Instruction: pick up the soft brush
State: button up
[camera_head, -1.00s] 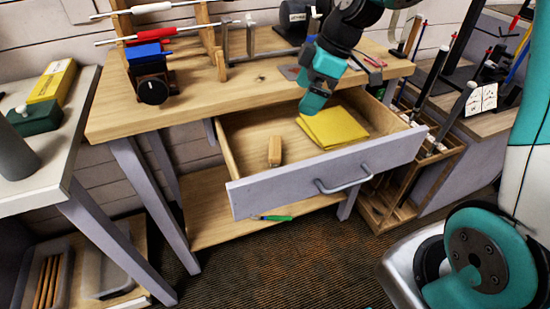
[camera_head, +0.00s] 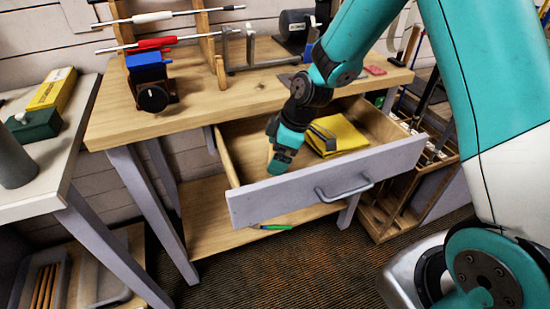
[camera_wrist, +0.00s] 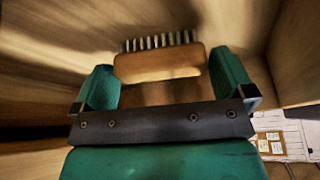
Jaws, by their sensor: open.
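The brush (camera_wrist: 160,64) shows in the wrist view as a pale wooden block with a row of short grey bristles along its far edge. It lies on the floor of the open drawer (camera_head: 290,190). My gripper (camera_wrist: 162,76) is open, with one green finger to each side of the block in the picture. I cannot tell whether the fingers are down at its height or touch it. In the head view my gripper (camera_head: 281,161) points down into the left front part of the drawer and hides the brush.
Drawer walls stand close around. The workbench top (camera_head: 200,112) is above and behind. A green-handled tool (camera_head: 275,227) lies on the lower shelf.

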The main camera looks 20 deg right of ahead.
jog(key=shift+a+f, duration=0.15)
jog(key=shift+f, duration=0.4)
jog(key=c, duration=0.7)
jog(key=shift+w+r, duration=0.1)
jog(key=shift+r, duration=0.05)
notch_tip(320, 180, up, 20)
jog(key=shift+f+p, duration=0.1)
jog(key=shift+p, duration=0.7)
jog(key=shift+o, duration=0.8)
